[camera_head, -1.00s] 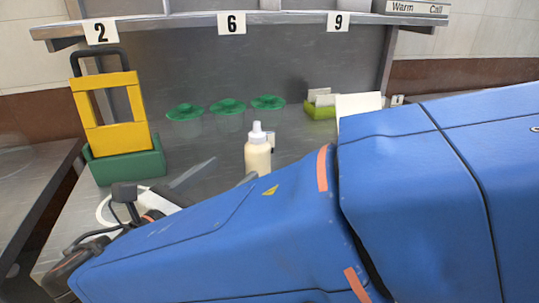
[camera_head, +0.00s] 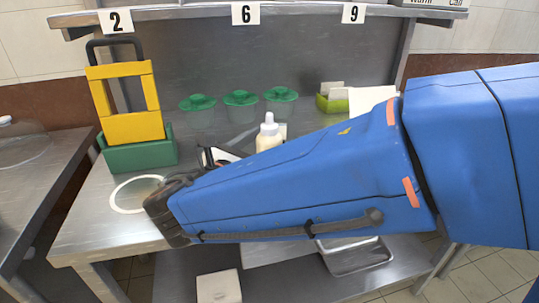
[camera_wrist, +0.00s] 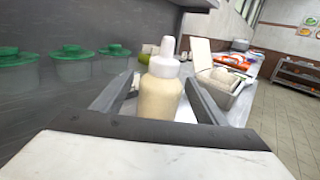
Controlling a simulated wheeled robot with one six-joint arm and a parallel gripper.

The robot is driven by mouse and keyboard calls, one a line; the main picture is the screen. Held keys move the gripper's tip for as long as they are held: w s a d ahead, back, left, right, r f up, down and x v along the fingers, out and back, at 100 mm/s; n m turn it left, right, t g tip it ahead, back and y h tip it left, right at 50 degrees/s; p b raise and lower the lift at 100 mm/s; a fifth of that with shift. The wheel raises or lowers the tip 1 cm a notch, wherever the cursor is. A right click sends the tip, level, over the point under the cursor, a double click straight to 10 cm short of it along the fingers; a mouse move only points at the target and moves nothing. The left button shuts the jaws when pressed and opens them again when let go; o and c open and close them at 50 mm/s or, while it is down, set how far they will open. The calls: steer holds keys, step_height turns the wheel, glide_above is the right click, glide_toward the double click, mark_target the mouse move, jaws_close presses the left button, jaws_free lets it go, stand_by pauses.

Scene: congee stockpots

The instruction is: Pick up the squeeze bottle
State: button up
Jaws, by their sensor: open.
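The squeeze bottle (camera_head: 268,134) has a cream body and a white cap with a nozzle. It stands upright on the steel counter, and my blue arm hides its lower part in the head view. In the wrist view the bottle (camera_wrist: 161,88) stands between the two grey fingers of my gripper (camera_wrist: 160,100), one on each side. The fingers are apart, and I cannot tell whether either touches the bottle. My gripper is partly hidden behind my arm in the head view.
Several clear containers with green lids (camera_head: 240,98) stand behind the bottle. A yellow frame in a green base (camera_head: 139,155) stands at left. A green holder with cards (camera_head: 332,100) is at back right. A white ring (camera_head: 128,200) lies on the counter (camera_head: 90,225).

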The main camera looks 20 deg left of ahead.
steer(key=shift+x, duration=1.55)
steer(key=c, duration=0.8)
